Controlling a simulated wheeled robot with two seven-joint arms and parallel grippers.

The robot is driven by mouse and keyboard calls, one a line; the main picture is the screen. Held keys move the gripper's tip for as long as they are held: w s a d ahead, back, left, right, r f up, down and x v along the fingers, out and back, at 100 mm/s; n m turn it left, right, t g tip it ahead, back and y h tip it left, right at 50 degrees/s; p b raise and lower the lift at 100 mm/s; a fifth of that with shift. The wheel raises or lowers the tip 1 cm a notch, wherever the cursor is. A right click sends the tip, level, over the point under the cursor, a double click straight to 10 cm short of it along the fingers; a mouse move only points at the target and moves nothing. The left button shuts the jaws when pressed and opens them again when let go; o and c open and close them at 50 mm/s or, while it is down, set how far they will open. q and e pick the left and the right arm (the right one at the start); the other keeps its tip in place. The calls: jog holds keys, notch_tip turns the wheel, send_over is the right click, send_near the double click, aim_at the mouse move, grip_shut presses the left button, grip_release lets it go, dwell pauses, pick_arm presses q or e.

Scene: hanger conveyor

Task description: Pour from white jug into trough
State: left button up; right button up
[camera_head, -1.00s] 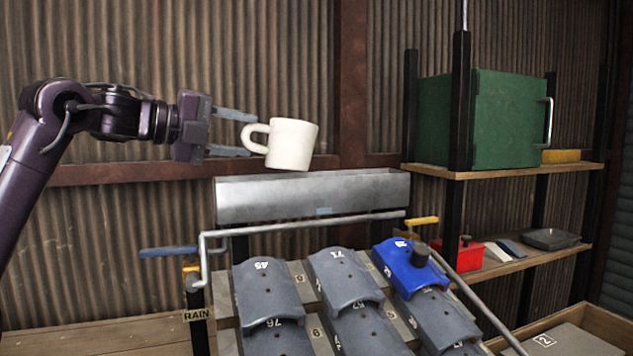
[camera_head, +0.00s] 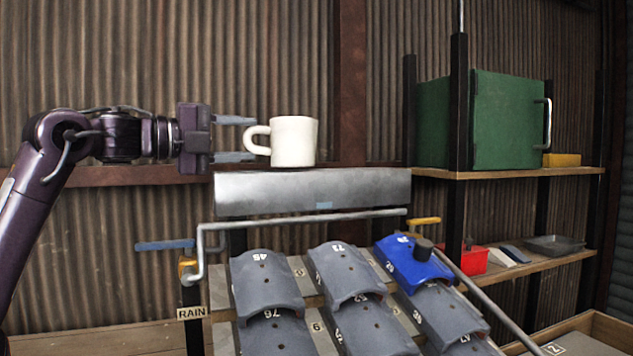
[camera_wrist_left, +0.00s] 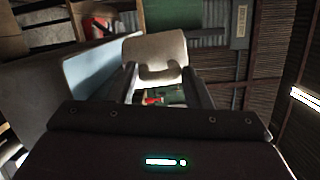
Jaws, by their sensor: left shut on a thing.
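The white jug (camera_head: 295,141) is held upright just above the metal trough (camera_head: 312,191), near its middle. My left gripper (camera_head: 252,141) comes in from the left and is shut on the jug's handle. In the left wrist view the jug (camera_wrist_left: 156,52) sits beyond the fingers (camera_wrist_left: 160,88). The inside of the jug does not show, and I cannot tell whether its base touches the trough's rim. My right gripper is not in view.
Below the trough is a sloped rack of grey tiles (camera_head: 265,284) and one blue tile (camera_head: 412,262), with a metal pipe (camera_head: 300,219) above them. A wooden shelf (camera_head: 505,173) with a green box (camera_head: 508,120) stands at the right. A RAIN label (camera_head: 191,313) is at the left.

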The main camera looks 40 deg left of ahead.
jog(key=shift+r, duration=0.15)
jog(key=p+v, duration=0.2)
jog(key=p, duration=0.1)
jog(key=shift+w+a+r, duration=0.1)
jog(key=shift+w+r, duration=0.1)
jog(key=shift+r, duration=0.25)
dwell(0.5)
